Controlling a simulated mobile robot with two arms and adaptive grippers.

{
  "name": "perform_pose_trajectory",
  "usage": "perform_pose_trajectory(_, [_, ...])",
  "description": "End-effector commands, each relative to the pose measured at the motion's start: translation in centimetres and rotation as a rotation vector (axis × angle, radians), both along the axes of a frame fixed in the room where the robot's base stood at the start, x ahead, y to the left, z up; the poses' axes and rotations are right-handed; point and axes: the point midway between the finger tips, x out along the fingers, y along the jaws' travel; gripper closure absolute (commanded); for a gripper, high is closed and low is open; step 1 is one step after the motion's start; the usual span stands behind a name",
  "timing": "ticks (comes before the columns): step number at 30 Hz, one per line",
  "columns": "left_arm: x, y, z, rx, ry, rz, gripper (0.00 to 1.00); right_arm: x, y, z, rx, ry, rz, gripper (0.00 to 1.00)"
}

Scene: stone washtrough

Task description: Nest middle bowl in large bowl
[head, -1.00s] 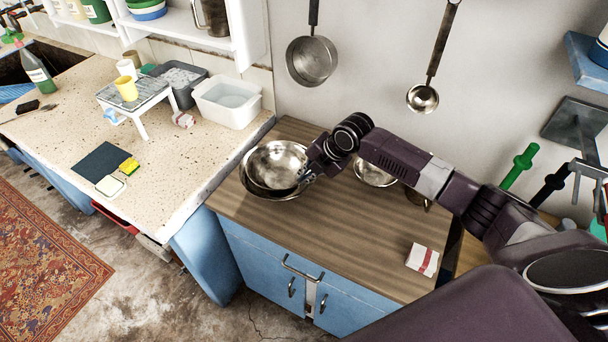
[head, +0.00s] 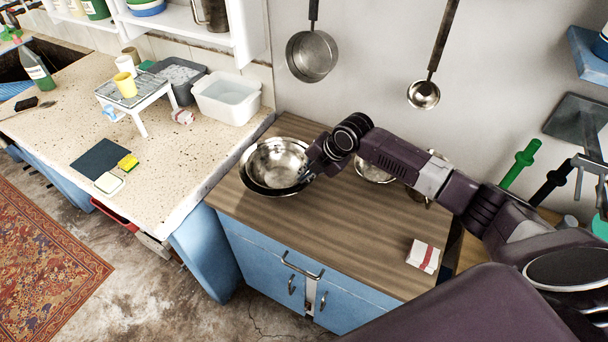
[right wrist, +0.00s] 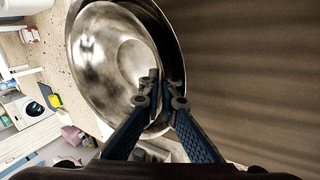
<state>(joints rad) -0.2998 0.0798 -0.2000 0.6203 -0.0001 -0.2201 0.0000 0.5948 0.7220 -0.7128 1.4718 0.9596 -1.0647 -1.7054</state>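The middle bowl (head: 276,162), shiny steel, sits within the rim of the wider large bowl (head: 249,182) on the wooden counter. Its rim lies inside the large bowl's rim; whether it touches the bottom is hidden. In the right wrist view the middle bowl (right wrist: 112,55) fills the upper left, with the large bowl's darker rim (right wrist: 179,52) around it. My right gripper (head: 308,174) is at the bowls' right side. Its fingers (right wrist: 164,88) come close together across the middle bowl's rim and look shut on it. My left gripper is out of view.
Another metal bowl (head: 372,170) stands partly hidden behind my right arm. A folded white and red cloth (head: 423,256) lies at the counter's front right. A pan (head: 312,57) and a ladle (head: 424,94) hang on the wall. The wooden counter's front middle (head: 310,235) is clear.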

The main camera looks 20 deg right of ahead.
Motion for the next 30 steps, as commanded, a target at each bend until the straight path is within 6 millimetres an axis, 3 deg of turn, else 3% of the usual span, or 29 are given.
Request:
perform_pose_trajectory(9, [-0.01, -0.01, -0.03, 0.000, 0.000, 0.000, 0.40, 0.06, 0.03, -0.18, 0.001, -0.002, 0.000, 1.00])
perform_pose_trajectory(15, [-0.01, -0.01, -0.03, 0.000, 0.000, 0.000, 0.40, 0.00, 0.00, -0.26, 0.000, 0.000, 0.000, 0.76])
perform_pose_trajectory(22, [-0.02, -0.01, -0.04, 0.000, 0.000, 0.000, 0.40, -0.13, -0.05, -0.43, -0.002, 0.005, 0.000, 0.76])
perform_pose_trajectory(27, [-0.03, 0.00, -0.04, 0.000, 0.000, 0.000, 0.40, -0.13, -0.07, -0.44, -0.002, 0.005, 0.000, 0.59])
perform_pose_trajectory(30, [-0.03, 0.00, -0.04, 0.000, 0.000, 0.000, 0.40, -0.12, -0.06, -0.43, -0.003, 0.004, 0.000, 0.59])
